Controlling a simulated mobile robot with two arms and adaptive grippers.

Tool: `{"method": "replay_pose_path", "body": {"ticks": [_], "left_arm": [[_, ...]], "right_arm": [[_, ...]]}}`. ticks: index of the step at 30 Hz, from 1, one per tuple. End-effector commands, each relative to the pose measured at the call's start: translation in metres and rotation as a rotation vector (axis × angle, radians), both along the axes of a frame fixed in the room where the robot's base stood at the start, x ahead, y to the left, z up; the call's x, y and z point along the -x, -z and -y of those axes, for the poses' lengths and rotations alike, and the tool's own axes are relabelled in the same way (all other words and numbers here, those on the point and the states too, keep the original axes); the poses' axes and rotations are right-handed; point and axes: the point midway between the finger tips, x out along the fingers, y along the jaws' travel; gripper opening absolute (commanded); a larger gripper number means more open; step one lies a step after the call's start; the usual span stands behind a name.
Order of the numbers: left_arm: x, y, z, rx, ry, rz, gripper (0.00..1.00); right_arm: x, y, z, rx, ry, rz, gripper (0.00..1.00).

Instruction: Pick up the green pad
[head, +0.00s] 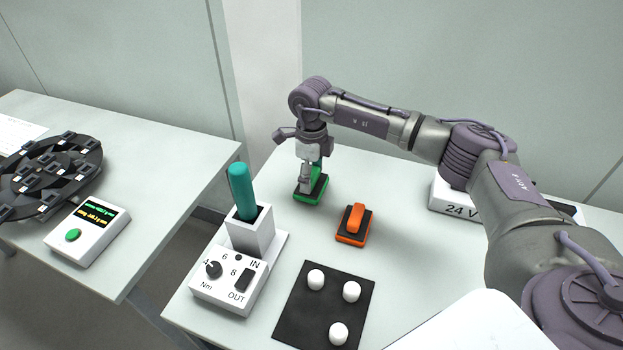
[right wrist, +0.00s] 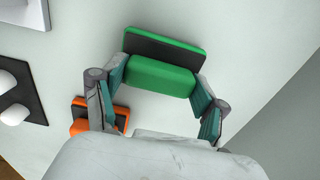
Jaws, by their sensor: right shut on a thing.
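The green pad (head: 308,195) has a green base, a black top and a raised green grip block. It rests on the right-hand table, near its back edge. My right gripper (head: 305,183) points down over it. In the right wrist view the fingers (right wrist: 160,88) are shut on the green grip block, one at each end, and the pad (right wrist: 162,70) lies beyond them. The gripper hides part of the pad in the head view. My left gripper is not in view.
An orange pad (head: 354,224) stands just right and in front of the green one. A white holder (head: 250,230) with a teal handle, a dial box (head: 228,280), a black mat (head: 322,305) with white pegs and a 24 V box (head: 455,203) share the table.

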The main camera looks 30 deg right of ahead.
Motion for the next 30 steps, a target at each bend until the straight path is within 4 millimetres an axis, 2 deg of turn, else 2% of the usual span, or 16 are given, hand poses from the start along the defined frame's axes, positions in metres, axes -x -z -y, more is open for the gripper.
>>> {"method": "replay_pose_path", "body": {"ticks": [6, 12, 18, 24, 30], "left_arm": [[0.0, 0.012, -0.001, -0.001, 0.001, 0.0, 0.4], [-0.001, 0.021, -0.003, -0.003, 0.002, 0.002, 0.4], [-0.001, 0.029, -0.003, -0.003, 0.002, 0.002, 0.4], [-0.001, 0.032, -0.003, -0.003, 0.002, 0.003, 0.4], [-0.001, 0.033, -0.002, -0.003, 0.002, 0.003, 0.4]], "right_arm": [[-0.001, -0.034, 0.0, -0.002, 0.0, 0.008, 0.36], [0.041, -0.058, 0.028, 0.002, 0.003, 0.005, 0.36], [0.075, -0.083, 0.048, 0.001, 0.002, 0.003, 0.36], [0.094, -0.098, 0.06, 0.0, 0.002, 0.001, 0.36], [0.099, -0.102, 0.062, -0.001, 0.0, 0.002, 0.36]]}}
